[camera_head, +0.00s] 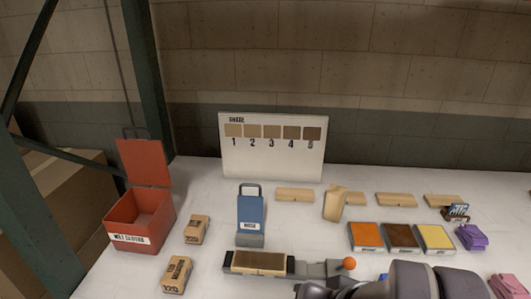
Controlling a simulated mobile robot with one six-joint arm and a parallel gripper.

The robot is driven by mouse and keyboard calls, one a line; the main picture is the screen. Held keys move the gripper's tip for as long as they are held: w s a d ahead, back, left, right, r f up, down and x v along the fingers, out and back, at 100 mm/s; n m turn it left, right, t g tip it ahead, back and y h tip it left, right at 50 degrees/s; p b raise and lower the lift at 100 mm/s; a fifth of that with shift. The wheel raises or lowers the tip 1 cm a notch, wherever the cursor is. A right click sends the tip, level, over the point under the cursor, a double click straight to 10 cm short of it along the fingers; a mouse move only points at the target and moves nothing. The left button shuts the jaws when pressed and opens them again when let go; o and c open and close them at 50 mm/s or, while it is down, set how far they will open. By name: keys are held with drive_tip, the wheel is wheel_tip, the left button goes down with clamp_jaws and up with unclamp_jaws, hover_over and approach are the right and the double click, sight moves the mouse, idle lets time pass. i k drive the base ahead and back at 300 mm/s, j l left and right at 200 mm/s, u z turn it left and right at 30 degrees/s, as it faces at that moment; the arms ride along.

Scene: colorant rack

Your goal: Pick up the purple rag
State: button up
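The purple rag (471,237) lies folded in a small crumpled heap on the white table at the right. It is just right of the yellow colorant tray, apart from it, with nothing on top of it. Dark grey links of my arm show at the bottom edge, in front of and to the left of the rag. My gripper's fingers do not show, so their distance to the rag cannot be seen.
A pink rag (507,286) and a partly hidden blue item (383,277) lie nearer the front. Orange (366,236), brown (402,237) and yellow (435,238) trays stand left of the purple rag. A small dark-and-white item (456,212) is behind it. A red bin (140,218) stands open at left.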

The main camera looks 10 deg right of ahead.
sight(471, 237)
drive_tip(key=z, duration=1.7)
drive_tip(key=i+l+u, duration=0.35)
drive_tip(key=l, duration=0.2)
drive_tip(key=i+l+u, duration=0.35)
drive_tip(key=l, duration=0.3)
drive_tip(key=i+l+u, duration=0.2)
drive_tip(key=k+l, duration=0.1)
